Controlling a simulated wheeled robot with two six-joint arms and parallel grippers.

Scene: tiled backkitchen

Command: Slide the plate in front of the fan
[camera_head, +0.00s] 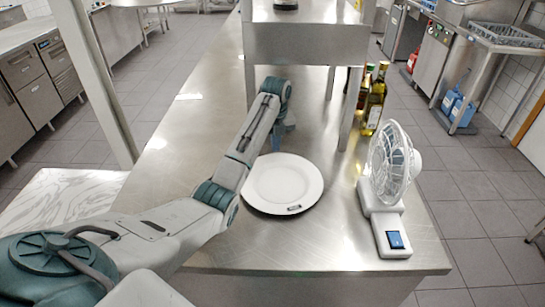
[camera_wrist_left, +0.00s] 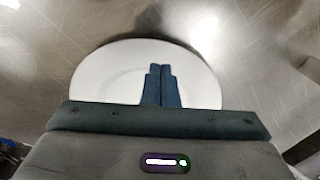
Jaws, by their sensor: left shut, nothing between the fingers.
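A white round plate (camera_head: 270,190) lies flat on the steel table, left of the fan. A small dark mark shows on its near rim. The white fan (camera_head: 388,165) stands at the table's right side, its caged head turned toward the plate and its base with a blue switch (camera_head: 395,240) toward me. My left gripper (camera_head: 286,127) is mostly hidden behind its arm, near the plate's far side. In the left wrist view its blue fingers (camera_wrist_left: 162,72) are together and empty, seen over the plate (camera_wrist_left: 105,75); contact cannot be told. My right gripper is not in view.
A raised steel shelf (camera_head: 310,45) stands on legs behind the plate. Bottles (camera_head: 375,100) stand at the right, behind the fan. Bare table (camera_head: 310,245) lies in front of the plate, and a clear strip separates plate and fan.

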